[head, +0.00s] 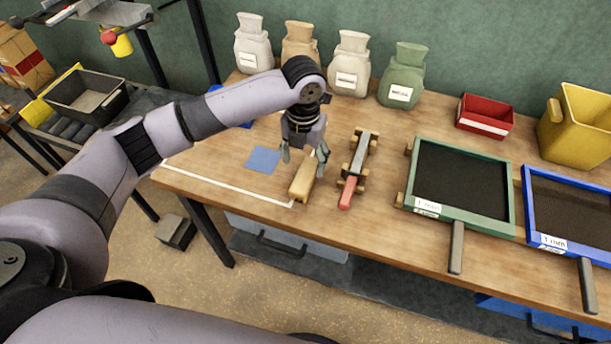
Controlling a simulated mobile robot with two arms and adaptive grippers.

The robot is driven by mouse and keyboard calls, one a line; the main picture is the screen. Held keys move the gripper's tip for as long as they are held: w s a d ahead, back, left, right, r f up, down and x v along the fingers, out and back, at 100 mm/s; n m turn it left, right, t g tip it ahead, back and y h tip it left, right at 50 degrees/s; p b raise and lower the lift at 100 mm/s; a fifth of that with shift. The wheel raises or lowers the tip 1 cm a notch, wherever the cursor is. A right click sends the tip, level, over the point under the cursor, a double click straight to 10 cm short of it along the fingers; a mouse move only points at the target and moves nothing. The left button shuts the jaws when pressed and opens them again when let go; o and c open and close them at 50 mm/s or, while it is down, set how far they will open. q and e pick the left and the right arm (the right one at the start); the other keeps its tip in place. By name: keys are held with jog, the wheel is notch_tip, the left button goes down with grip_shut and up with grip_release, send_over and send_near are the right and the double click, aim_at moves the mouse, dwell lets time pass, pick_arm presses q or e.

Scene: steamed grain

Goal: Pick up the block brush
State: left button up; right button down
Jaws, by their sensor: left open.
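The block brush (301,187) looks like a tan wooden block lying on the wooden table (230,150) near its front edge. My left gripper (304,155) is open, pointing down over the far end of the block, with one finger to each side in the picture. The gap in height between the fingers and the block is hard to tell. The far end of the block is partly hidden by the gripper. My right gripper is not in view.
A red-handled tool (347,193) rests on wooden supports just right of the block. A green-framed sieve (463,226) and a blue-framed sieve (527,205) lie farther right. A green sack (403,75) stands among several sacks at the back. A blue square (263,159) is left of the block.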

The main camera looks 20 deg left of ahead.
aim_at(305, 174)
pick_arm(q)
jog(key=shift+f, duration=0.55)
jog(key=shift+s+f, duration=0.15)
jog(key=shift+f, duration=0.2)
jog(key=f, duration=0.1)
jog(key=f+p, duration=0.1)
jog(key=f, duration=0.1)
jog(key=shift+s+d+f, duration=0.15)
jog(key=shift+d+f, duration=0.1)
jog(key=shift+f, duration=0.45)
jog(key=shift+c, duration=0.7)
jog(key=c, duration=1.2)
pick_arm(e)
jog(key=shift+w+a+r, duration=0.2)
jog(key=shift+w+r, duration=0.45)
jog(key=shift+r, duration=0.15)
pick_arm(q)
jog(key=shift+r, duration=0.1)
